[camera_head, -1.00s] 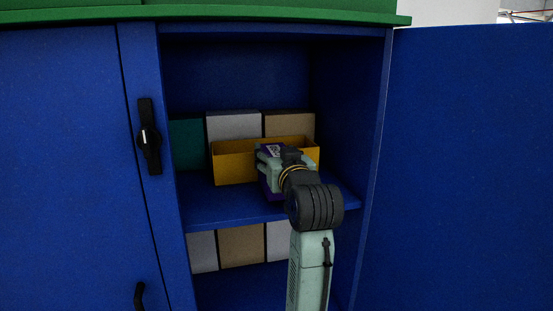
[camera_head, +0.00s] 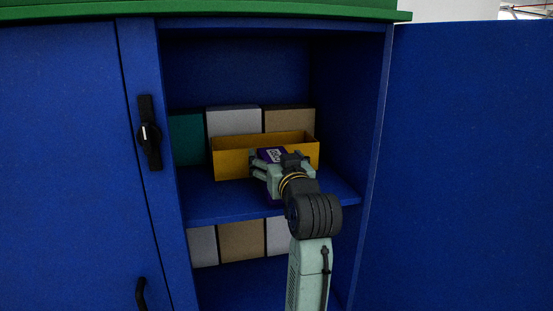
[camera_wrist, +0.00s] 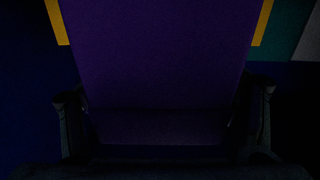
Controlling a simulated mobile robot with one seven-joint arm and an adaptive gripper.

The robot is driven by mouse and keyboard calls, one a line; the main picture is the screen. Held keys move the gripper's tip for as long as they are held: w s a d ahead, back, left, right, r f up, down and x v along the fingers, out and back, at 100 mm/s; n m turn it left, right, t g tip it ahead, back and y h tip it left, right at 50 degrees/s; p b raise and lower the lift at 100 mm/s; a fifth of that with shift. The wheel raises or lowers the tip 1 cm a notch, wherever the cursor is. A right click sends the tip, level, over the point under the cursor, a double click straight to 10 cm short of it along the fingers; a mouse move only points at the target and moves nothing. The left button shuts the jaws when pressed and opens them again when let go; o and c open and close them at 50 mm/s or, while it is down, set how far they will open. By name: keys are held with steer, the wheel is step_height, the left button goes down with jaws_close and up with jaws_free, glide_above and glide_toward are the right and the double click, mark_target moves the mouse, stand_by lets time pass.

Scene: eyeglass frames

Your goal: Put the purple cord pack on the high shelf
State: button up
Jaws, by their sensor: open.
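The purple cord pack (camera_head: 271,155) with a white label stands on the high shelf (camera_head: 222,205), in front of the yellow bin. In the wrist view the purple pack (camera_wrist: 160,55) fills the middle of the picture. My gripper (camera_head: 265,169) is at the near side of the pack and hides much of it in the head view. In the wrist view the two fingers of my gripper (camera_wrist: 162,125) are spread, one on each side of the pack's near end. I cannot tell whether either finger touches it.
An open yellow bin (camera_head: 232,163) stands behind the pack, with white, tan and teal boxes (camera_head: 233,121) at the back. More boxes (camera_head: 242,241) sit on the shelf below. The blue cabinet door (camera_head: 470,160) stands open at right. The shelf's front left is clear.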

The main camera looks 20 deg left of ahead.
steer(key=shift+r, duration=0.15)
steer(key=b+v, duration=0.2)
steer(key=v, duration=1)
steer(key=shift+b, duration=0.3)
